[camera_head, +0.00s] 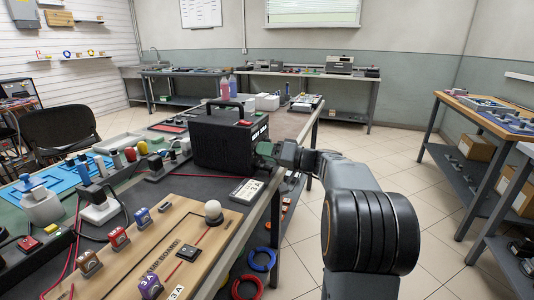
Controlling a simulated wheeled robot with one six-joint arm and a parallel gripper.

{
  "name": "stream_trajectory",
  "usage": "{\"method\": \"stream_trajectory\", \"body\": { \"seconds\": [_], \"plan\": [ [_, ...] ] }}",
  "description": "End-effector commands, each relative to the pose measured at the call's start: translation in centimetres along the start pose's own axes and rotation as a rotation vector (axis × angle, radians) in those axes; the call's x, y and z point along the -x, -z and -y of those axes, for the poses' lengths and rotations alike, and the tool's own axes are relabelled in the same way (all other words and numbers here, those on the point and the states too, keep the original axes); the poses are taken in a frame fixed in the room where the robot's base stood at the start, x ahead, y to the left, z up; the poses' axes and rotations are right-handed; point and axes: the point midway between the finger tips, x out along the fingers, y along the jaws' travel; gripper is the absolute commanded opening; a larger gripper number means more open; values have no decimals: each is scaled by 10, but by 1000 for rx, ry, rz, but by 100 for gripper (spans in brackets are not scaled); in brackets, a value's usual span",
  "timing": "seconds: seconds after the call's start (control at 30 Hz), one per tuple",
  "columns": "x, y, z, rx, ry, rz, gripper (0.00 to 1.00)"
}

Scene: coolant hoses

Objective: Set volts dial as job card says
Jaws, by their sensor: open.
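A black power unit (222,143) with a top carry handle stands on the bench. Its right-hand face is turned away at a steep angle and shows small white markings and a red patch. My gripper (264,153) is up against that face, small in the picture; its jaws are open. I cannot tell whether they touch anything. The volts dial cannot be made out; my gripper covers part of that face.
A wooden board (150,250) with several small coloured blocks and a white knob lies at the front. Red leads cross the mat (190,186). Blue and red cable loops (262,259) hang at the bench's side. The tiled floor (300,250) right of the bench is clear.

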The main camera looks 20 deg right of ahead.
Motion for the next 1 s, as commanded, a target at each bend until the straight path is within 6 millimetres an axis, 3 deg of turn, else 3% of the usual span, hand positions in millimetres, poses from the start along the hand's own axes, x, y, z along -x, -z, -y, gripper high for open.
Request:
{"method": "stream_trajectory", "body": {
  "seconds": [0.17, 0.63, 1.0],
  "plan": [
    [0, 0, 0, 0, 0, 0, 47],
    [0, 0, 0, 0, 0, 1, 2],
    [0, 0, 0, -75, -3, 4, 0]
  ]
}}
